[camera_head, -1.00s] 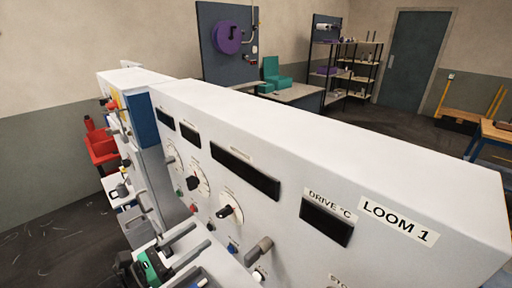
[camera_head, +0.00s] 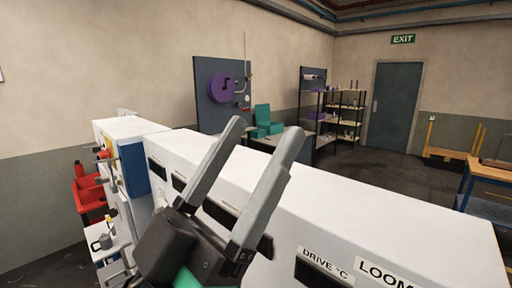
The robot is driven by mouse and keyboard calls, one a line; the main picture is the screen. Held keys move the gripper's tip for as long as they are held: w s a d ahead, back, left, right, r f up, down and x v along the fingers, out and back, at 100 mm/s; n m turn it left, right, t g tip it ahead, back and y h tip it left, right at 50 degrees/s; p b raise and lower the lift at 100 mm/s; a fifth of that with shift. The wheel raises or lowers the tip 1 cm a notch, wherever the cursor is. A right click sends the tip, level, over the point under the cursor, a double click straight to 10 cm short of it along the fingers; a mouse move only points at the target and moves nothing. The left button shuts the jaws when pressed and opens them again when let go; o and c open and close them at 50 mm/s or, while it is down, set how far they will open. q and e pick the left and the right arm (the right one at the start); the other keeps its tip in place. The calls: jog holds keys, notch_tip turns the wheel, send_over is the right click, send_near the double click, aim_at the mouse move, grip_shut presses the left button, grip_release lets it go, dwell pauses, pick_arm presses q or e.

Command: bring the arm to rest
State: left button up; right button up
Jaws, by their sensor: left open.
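My left gripper (camera_head: 250,170) is large in the foreground of the head view, raised in front of the loom cabinet. Its two grey fingers point up and to the right and stand apart, with nothing between them. The white loom cabinet (camera_head: 420,213) carries the labels "DRIVE °C" and "LOOM", the second cut off by the picture's bottom edge. The gripper hides much of the cabinet's front panel, including its dials. I cannot tell the gap between the gripper and the panel. My right gripper is not in view.
Red bins (camera_head: 90,190) and a white shelf (camera_head: 115,245) stand left of the cabinet. Behind it are a dark panel with a purple disc (camera_head: 221,87), teal blocks (camera_head: 264,120) and a storage rack (camera_head: 343,115). A wooden-topped table (camera_head: 490,171) stands at the right. Floor before the door (camera_head: 393,107) is clear.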

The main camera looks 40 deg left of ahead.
pick_arm(q)
notch_tip(320, 180, up, 20)
jog(key=p, duration=1.9)
jog(key=shift+f+p, duration=0.2)
jog(key=shift+p, duration=0.1)
jog(key=shift+c, duration=0.2)
